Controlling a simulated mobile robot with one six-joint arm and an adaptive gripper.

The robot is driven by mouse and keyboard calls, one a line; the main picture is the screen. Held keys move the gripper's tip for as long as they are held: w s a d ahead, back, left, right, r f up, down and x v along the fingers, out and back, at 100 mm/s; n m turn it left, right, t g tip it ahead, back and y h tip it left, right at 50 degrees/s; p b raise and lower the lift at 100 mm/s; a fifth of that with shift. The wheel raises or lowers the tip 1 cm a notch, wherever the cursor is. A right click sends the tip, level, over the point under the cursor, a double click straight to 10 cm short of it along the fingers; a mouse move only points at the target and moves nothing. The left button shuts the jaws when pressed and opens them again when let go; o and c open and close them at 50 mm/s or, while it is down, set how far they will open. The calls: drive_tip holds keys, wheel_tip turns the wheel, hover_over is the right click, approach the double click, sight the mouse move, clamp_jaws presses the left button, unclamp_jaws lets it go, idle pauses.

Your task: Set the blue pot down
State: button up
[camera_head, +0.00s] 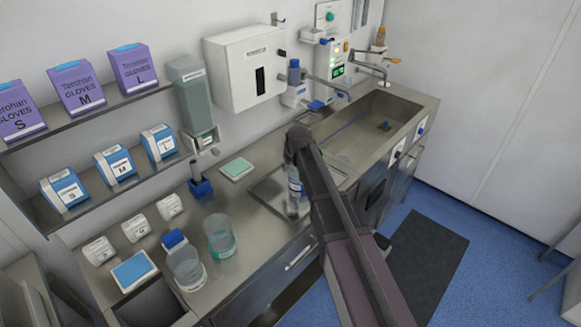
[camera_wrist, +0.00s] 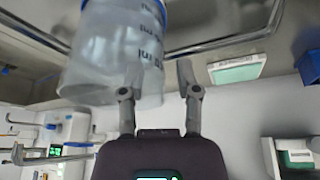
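The blue pot is a clear container with dark print and a blue band. In the head view, the pot (camera_head: 294,190) appears upright over the steel tray, partly hidden by my arm. In the wrist view, which looks upside down, the pot (camera_wrist: 105,55) fills the upper left. My gripper (camera_wrist: 158,78) has its two fingers spread. The left finger overlaps the pot's side, and the right finger is clear of its edge. I cannot tell whether a finger touches it. In the head view my gripper is hidden by my wrist.
The steel tray (camera_head: 262,193) lies on the counter beside the sink (camera_head: 370,130). A green-white pad (camera_head: 237,168) and a blue holder (camera_head: 201,187) are to its left. Two clear pots (camera_head: 220,238) (camera_head: 186,268) stand at the front left. Wall dispensers (camera_head: 245,68) stand behind.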

drive_tip(key=shift+r, duration=0.25)
drive_tip(key=p+v, duration=1.1)
drive_tip(key=shift+s+r, duration=0.25)
drive_tip(key=shift+r, duration=0.1)
drive_tip(key=shift+d, duration=0.1)
idle(1.0)
drive_tip(key=s+d+f+m+g+h, duration=0.1)
drive_tip(key=s+d+m+g, duration=0.3)
drive_tip(key=s+d, duration=1.8)
drive_tip(key=shift+s+d+f+m+h, duration=0.2)
drive_tip(key=shift+d+m+h, duration=0.25)
drive_tip(key=shift+m, duration=0.45)
wheel_tip(320, 180, down, 7)
drive_tip(key=b, duration=0.6)
drive_tip(key=shift+b, duration=0.3)
